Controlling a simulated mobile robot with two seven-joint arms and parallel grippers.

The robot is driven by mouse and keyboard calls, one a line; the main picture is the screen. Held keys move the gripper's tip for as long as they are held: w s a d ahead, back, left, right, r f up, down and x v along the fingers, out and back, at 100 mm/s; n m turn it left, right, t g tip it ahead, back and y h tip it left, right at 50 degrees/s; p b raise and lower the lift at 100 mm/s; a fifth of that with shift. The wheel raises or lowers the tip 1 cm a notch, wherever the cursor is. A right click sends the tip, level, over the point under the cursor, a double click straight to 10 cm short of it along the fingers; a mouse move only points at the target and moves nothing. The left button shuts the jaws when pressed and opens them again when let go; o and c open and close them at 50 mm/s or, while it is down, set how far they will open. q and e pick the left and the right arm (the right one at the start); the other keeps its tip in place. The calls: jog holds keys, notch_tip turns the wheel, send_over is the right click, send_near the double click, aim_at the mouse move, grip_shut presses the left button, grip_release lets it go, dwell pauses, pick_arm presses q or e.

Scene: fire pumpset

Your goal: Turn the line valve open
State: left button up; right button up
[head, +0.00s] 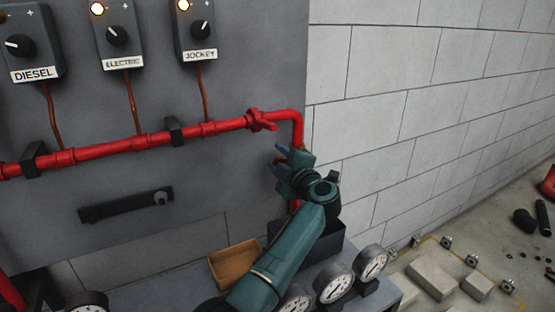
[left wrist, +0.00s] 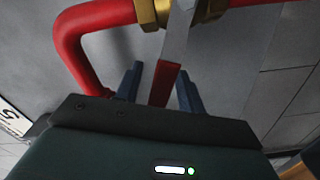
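The line valve is on the red pipe beside the wall corner. In the left wrist view its brass fittings (left wrist: 149,12) sit on the pipe, and a flat metal lever with a red grip (left wrist: 165,84) stands across the pipe. My left gripper (left wrist: 160,88) is open, with its blue fingers on either side of the red grip and gaps showing on both sides. In the head view my left gripper (head: 279,155) is in front of the vertical pipe and hides most of the valve. My right gripper is not in view.
A red horizontal pipe (head: 105,146) with a red fitting (head: 262,120) runs along the grey panel under the control boxes (head: 118,35). Several gauges (head: 334,284) and a brown tray (head: 236,264) are below. A block wall (head: 400,90) stands at the right.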

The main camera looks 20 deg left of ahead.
pick_arm(q)
jog(key=shift+c, duration=0.3)
grip_shut()
jog(key=shift+r, duration=0.1)
